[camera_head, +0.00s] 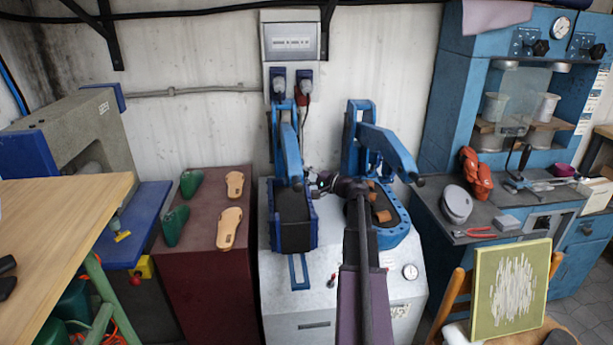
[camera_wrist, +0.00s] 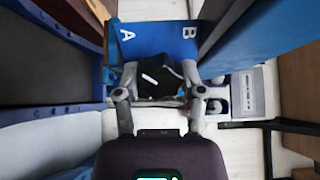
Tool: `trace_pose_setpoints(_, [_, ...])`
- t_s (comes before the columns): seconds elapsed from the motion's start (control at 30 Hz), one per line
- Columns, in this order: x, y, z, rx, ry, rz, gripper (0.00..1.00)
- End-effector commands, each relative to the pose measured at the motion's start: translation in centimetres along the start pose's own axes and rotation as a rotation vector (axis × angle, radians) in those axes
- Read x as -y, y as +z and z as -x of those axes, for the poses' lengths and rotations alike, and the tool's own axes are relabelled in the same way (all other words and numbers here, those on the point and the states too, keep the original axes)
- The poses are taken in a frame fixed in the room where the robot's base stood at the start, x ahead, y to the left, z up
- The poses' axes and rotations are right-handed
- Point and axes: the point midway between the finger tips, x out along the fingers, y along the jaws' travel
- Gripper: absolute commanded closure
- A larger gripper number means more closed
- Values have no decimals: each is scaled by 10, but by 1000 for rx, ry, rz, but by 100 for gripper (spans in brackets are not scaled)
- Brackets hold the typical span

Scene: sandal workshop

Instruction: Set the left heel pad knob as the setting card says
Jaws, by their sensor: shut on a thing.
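The dark knob (camera_wrist: 165,82) sits between my gripper's fingers (camera_wrist: 160,74) in the wrist view, with a short white mark on its face. My gripper is shut on it. Behind it is a blue plate (camera_wrist: 160,42) with a white letter A on the left and B on the right. The mark is on the left part of the knob face; its exact setting is unclear. In the head view my gripper (camera_head: 319,182) is between the two blue press arms of the white machine (camera_head: 320,290), and the knob is hidden there. I cannot make out a setting card.
The left press arm (camera_head: 291,155) and right press arm (camera_head: 388,147) stand close on either side. A grey box (camera_head: 291,43) with plugs is on the wall behind. A maroon cabinet (camera_head: 205,285) with lasts and soles is left; a blue bench (camera_head: 500,235) is right.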

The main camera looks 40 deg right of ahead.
Motion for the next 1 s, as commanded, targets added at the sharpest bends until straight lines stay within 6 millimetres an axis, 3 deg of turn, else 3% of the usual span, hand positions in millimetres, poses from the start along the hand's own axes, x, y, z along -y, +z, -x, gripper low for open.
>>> trace_pose_setpoints(0.33, [0, 1, -1, 3, 1, 5, 96])
trace_pose_setpoints(0.37, [0, 1, -1, 3, 1, 5, 45])
trace_pose_setpoints(0.47, [0, 1, -1, 2, 1, 5, 16])
trace_pose_setpoints(1.0, [0, 0, 3, 0, 0, 3, 13])
